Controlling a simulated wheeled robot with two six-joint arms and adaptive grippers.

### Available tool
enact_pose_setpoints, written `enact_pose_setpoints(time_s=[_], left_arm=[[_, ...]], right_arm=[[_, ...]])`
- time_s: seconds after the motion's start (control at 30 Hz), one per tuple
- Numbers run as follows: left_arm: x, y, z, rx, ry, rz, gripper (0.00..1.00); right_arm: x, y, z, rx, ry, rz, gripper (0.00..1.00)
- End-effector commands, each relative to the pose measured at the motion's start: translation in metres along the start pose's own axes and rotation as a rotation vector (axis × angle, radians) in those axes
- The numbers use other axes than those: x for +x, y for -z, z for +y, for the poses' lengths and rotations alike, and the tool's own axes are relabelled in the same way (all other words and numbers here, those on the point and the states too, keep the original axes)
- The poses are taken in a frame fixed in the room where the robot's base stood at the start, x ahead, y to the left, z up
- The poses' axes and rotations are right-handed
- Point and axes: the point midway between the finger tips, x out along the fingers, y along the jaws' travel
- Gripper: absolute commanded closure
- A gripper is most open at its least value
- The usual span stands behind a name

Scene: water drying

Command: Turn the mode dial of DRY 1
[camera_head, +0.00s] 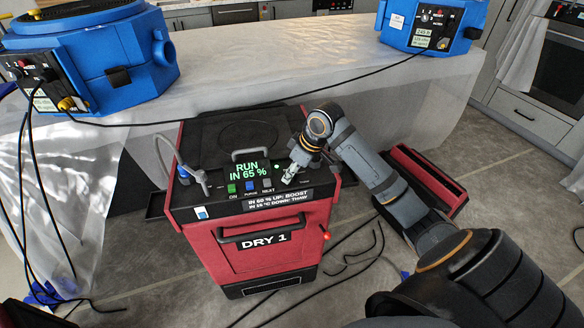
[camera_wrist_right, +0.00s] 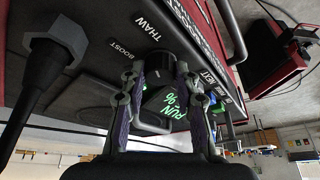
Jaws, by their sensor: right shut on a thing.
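The red DRY 1 unit (camera_head: 260,262) stands on the floor in the middle of the head view. Its display (camera_head: 236,171) reads RUN IN 65 % in green. My right gripper (camera_head: 290,172) points down at the right part of its top panel. In the right wrist view my gripper (camera_wrist_right: 160,82) is shut with its two fingers either side of the black mode dial (camera_wrist_right: 158,62). The labels THAW and BOOST show beside the dial. The dial is hidden behind my gripper in the head view. My left gripper is not in view.
A grey hose (camera_head: 188,172) rises at the panel's left. Several buttons (camera_head: 250,187) sit below the display. Blue machines (camera_head: 85,50) stand on the plastic-covered table (camera_head: 270,70) behind. A red box (camera_head: 425,180) is on the floor at right, and black cables (camera_head: 335,268) lie in front.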

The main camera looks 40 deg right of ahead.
Motion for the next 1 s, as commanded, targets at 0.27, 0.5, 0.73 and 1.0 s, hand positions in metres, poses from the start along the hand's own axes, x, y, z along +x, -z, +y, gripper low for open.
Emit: enact_pose_setpoints(time_s=[0.27,0.5,0.73,1.0], left_arm=[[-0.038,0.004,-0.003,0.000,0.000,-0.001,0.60],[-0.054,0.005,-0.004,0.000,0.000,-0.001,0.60],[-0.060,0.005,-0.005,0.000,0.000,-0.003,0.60],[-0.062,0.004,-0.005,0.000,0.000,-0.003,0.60]], right_arm=[[-0.005,0.003,0.001,-0.219,0.096,0.001,1.00],[-0.003,0.003,0.002,-0.429,0.182,0.003,1.00],[-0.001,0.003,0.003,-0.609,0.256,0.004,1.00],[0.000,0.003,0.003,-0.760,0.315,0.004,1.00]])
